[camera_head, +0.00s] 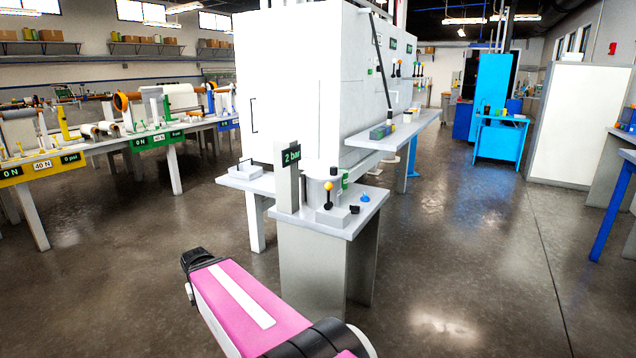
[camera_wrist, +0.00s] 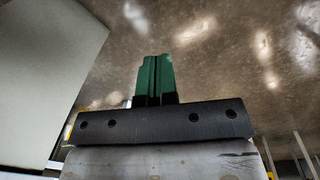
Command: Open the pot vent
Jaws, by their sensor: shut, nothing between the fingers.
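The pot (camera_head: 318,181) is a pale, squat cylinder on a small grey stand. A "2 bar" display (camera_head: 291,155) stands on a post to its left. In front of the pot, an upright lever with a yellow ball (camera_head: 328,186) rises from a pale block (camera_head: 332,215). A blue knob (camera_head: 365,197) and a small black part (camera_head: 354,209) sit to its right. I cannot tell which of these is the vent. My gripper (camera_wrist: 154,62) shows green fingers closed together, empty, over bare floor in the wrist view. It is not clearly visible in the head view.
A tall white cabinet (camera_head: 290,75) stands behind the pot, with a grey side shelf (camera_head: 400,132) on its right. A long bench (camera_head: 110,142) with rollers is at the left. A blue workstation (camera_head: 493,100) is farther back. Open floor lies right of the stand.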

